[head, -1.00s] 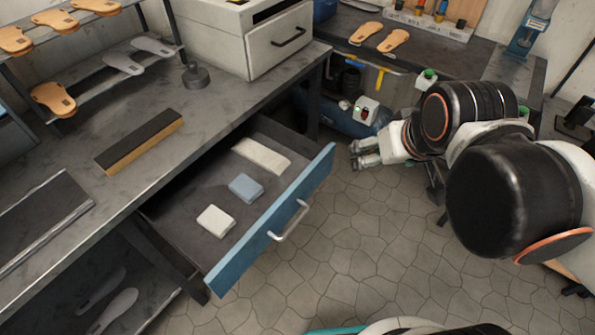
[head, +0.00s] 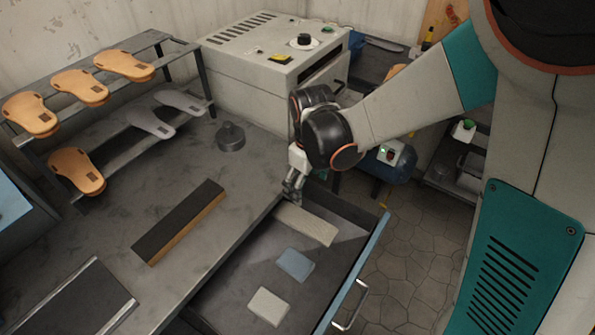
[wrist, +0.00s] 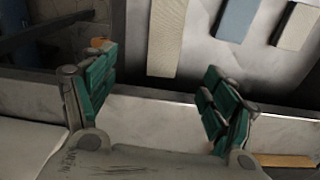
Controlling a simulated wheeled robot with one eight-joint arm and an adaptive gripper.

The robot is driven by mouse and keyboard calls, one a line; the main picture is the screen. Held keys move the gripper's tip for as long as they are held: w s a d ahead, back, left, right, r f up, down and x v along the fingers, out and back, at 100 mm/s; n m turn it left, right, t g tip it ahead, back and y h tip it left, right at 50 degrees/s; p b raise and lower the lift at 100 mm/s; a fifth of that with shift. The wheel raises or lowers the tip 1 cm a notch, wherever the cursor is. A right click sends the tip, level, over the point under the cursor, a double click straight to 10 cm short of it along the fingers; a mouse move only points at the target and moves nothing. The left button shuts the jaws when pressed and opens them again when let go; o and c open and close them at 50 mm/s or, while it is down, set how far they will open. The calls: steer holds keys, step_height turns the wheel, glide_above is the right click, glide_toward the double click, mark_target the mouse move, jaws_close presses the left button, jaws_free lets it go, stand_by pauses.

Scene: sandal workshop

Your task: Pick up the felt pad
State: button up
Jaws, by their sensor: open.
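The open drawer (head: 337,213) holds three flat pieces in a row: a long beige strip (head: 306,225), a small blue-grey pad (head: 295,264) and a small off-white pad (head: 269,306). I cannot tell for certain which is the felt pad. My gripper (head: 291,190) is above the drawer's far end, near the strip's upper left end and the bench edge. In the wrist view my gripper's green-padded fingers (wrist: 157,98) are wide apart with nothing between them. The strip (wrist: 166,38), blue-grey pad (wrist: 237,18) and off-white pad (wrist: 297,26) lie beyond the fingertips.
A dark-topped block with a tan side (head: 178,222) lies on the bench (head: 120,240). A grey weight (head: 230,137) stands behind it. A rack of sandal soles (head: 80,85) is at the left, a grey machine (head: 270,60) at the back. The drawer's blue front (head: 365,262) stands out over the floor.

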steer(key=a+f+n, duration=0.1)
steer(key=f, duration=0.1)
steer(key=b, duration=0.3)
glide_above(305, 221)
steer(key=f, duration=0.5)
steer(key=a+f, duration=0.1)
steer(key=f, duration=0.2)
steer(key=shift+w+f, duration=0.2)
steer(key=shift+w, duration=0.15)
steer(key=shift+s+d+f+b, duration=0.15)
steer(key=shift+f+b, duration=0.3)
steer(key=shift+f, duration=0.45)
steer(key=shift+s+d+f+b, duration=0.15)
steer(key=shift+f+b, duration=0.3)
steer(key=shift+f, duration=0.5)
steer(key=shift+d+f+b, duration=0.25)
steer(key=shift+f+b, duration=0.2)
steer(key=shift+f, duration=0.45)
steer(key=shift+r, duration=0.1)
steer(key=c, duration=1.1)
